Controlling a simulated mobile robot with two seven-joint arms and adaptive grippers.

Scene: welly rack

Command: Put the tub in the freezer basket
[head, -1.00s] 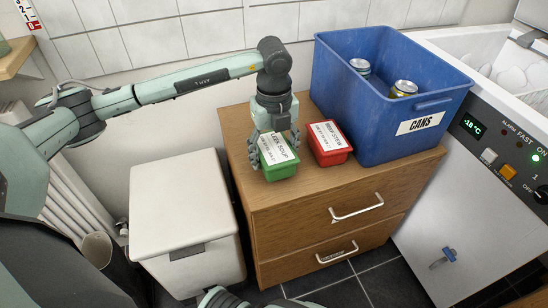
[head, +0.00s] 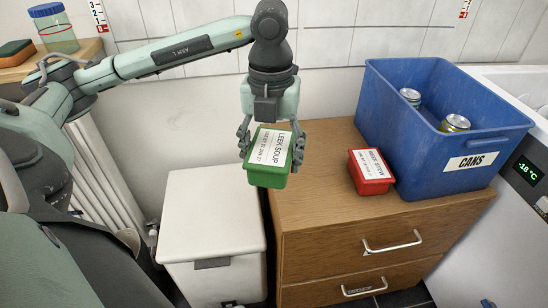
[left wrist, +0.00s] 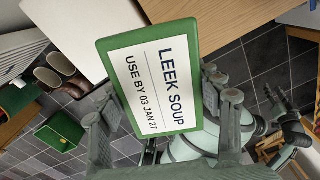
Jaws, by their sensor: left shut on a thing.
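A green tub (head: 268,178) with a white "LEEK SOUP" label is held by my left gripper (head: 271,150), whose fingers close on its two sides. The tub is in the air near the left edge of the wooden drawer unit. In the left wrist view the tub (left wrist: 150,75) shows its label, "USE BY 03 JAN 27", between the fingers (left wrist: 163,110). The chest freezer (head: 530,180) is cut off at the right edge, its display reading -18 °C. The freezer basket is not in view.
A red tub (head: 371,172) and a blue bin labelled CANS (head: 428,150) with two cans stand on the wooden drawer unit (head: 320,190), between the green tub and the freezer. A white lidded box (head: 210,220) stands left. A jar (head: 55,30) sits on a shelf.

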